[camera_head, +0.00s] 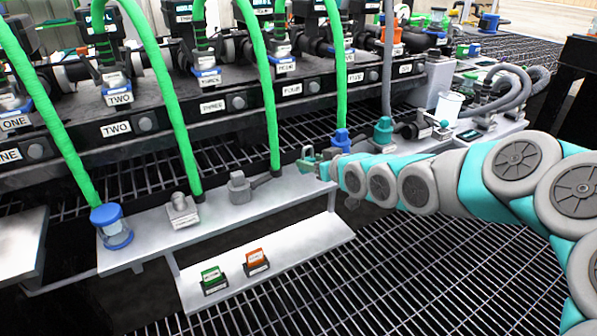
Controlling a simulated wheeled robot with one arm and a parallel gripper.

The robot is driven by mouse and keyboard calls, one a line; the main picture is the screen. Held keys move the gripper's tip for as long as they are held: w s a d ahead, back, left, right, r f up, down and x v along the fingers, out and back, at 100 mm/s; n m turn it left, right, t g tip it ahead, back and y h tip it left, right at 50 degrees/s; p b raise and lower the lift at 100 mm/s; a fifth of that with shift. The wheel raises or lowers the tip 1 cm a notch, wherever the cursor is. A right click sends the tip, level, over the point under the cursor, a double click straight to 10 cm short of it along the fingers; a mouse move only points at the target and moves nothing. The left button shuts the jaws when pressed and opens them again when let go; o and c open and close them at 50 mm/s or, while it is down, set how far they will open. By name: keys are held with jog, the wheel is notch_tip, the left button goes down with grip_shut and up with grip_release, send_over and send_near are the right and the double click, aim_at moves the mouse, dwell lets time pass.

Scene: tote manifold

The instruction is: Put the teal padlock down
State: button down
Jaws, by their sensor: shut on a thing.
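My gripper (319,168) reaches in from the right over the grey shelf. It is shut on the teal padlock (306,161), a small teal-green piece at its tip. The padlock is held above or near the shelf's right part; I cannot tell whether it touches the surface. Its lower part is small and partly hidden by the fingers.
The upper grey shelf (150,237) holds a blue-capped clear cup (112,228) and metal fittings. A lower grey ledge (310,253) holds a green tagged block (212,278) and an orange one (256,260), with free room to their right. Green hoses (170,100) hang behind.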

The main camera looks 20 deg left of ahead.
aim_at(304, 172)
jog(key=a, duration=0.2)
jog(key=w+a, duration=0.1)
jog(key=shift+a+f, duration=0.25)
jog(key=shift+a, duration=0.15)
notch_tip(304, 172, down, 4)
jog(key=shift+r+b, duration=0.15)
jog(key=shift+b, duration=0.5)
jog(key=shift+r, duration=0.1)
jog(key=shift+c, duration=1.4)
grip_release()
